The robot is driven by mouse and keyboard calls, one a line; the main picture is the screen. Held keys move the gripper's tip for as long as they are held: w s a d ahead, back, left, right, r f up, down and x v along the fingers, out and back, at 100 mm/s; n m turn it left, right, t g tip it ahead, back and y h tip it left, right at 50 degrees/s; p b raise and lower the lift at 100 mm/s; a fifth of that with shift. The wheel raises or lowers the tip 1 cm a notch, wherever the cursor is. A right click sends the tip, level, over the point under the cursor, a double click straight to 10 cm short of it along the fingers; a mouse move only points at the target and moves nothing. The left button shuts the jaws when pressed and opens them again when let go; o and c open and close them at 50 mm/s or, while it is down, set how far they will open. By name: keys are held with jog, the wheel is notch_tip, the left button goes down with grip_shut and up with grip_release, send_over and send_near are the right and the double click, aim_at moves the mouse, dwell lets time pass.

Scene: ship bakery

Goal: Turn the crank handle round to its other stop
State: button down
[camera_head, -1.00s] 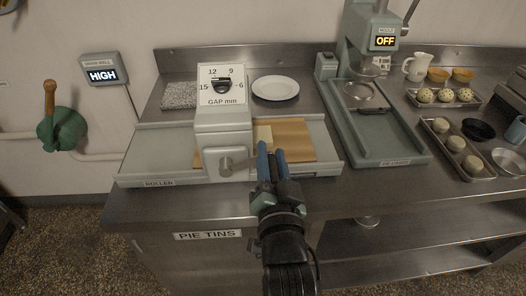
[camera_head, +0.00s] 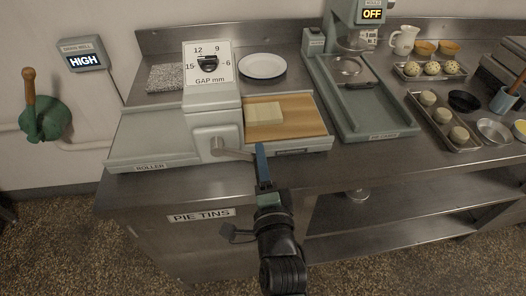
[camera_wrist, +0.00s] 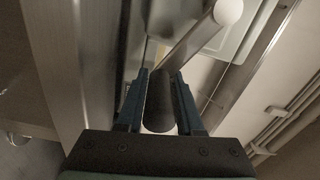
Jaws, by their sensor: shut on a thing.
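The crank handle is on the front of the pale grey roller machine (camera_head: 213,118). Its metal crank arm (camera_head: 236,154) runs from the hub to the right and slightly down. In the wrist view the crank arm (camera_wrist: 187,47) leads from the pale round hub at the top to a dark cylindrical grip (camera_wrist: 159,103). My gripper (camera_wrist: 161,100) has a blue finger on each side of that grip and is shut on it. In the head view my gripper (camera_head: 262,163) is seen edge-on at the crank's outer end and hides the grip.
A pale dough slab (camera_head: 264,113) lies on a brown board (camera_head: 296,108) right of the roller. A white plate (camera_head: 262,66) stands behind. A grey press (camera_head: 356,105) stands further right. The steel counter's front edge (camera_head: 220,179) is close below the crank.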

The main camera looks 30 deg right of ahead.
jog(key=shift+w+a+f+m, duration=0.1)
jog(key=shift+a+f+m, duration=0.3)
jog(key=shift+a+f, duration=0.1)
jog(key=c, duration=0.7)
grip_release()
jog(key=shift+a, duration=0.1)
jog(key=shift+o, duration=0.2)
jog(key=shift+s, duration=0.3)
jog(key=v, duration=1.2)
jog(key=shift+b, duration=0.35)
jog(key=shift+s+r, duration=0.1)
jog(key=shift+r, duration=0.05)
